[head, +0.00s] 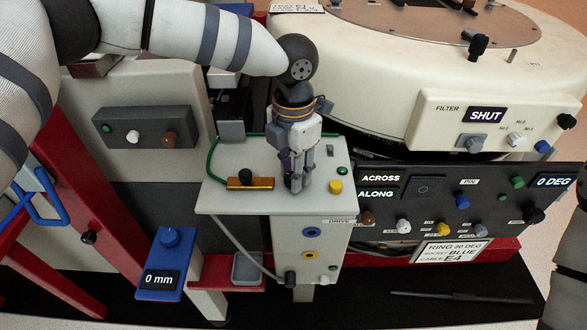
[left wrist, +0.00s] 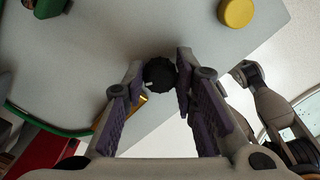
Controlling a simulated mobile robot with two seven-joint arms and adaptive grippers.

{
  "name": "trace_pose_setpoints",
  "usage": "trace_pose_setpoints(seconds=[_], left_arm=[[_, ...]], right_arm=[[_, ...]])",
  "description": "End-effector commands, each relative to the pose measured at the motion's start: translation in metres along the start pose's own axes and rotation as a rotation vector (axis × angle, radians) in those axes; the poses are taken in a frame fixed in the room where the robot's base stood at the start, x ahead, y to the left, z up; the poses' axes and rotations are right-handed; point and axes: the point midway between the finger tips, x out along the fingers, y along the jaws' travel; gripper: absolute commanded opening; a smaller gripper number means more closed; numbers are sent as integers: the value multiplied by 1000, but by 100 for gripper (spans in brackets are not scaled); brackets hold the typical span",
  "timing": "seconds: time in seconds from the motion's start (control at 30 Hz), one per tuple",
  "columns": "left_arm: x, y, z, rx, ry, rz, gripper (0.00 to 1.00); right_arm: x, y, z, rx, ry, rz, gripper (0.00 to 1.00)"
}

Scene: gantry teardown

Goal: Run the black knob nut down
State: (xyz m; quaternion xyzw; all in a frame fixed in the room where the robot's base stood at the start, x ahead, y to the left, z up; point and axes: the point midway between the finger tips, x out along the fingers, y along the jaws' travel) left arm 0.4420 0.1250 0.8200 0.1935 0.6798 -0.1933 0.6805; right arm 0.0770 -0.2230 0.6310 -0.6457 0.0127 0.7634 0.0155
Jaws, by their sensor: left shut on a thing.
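The black knob nut (left wrist: 160,75) shows in the left wrist view between the two fingers of my left gripper (left wrist: 158,82). The gripper is shut on it, with a finger pad on each side. A small white mark shows on the knob's edge. In the head view my left gripper (head: 297,186) points straight down over the grey top plate (head: 222,200) of the drive box, and the knob is hidden behind the fingers. A grey jointed part (left wrist: 265,105) at the right of the left wrist view looks like my right gripper; its fingertips are not clear.
A gold bar with a black knob (head: 250,183) lies left of the gripper, and a yellow button (head: 335,187) sits close on its right. A green cable (head: 212,155) runs along the plate. The white drum (head: 400,60) and dark control panel (head: 480,205) stand at the right.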

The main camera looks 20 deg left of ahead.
Motion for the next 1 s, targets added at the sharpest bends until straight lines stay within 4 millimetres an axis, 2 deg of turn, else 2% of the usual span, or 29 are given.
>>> trace_pose_setpoints(seconds=[0.6, 1.0], left_arm=[[3, -2, -2, 581, 4, -4, 0], [3, -3, -3, 878, 5, -4, 0]], right_arm=[[7, 0, 5, 0, -24, 1, 0], [10, 0, 8, 0, -34, 1, 0]])
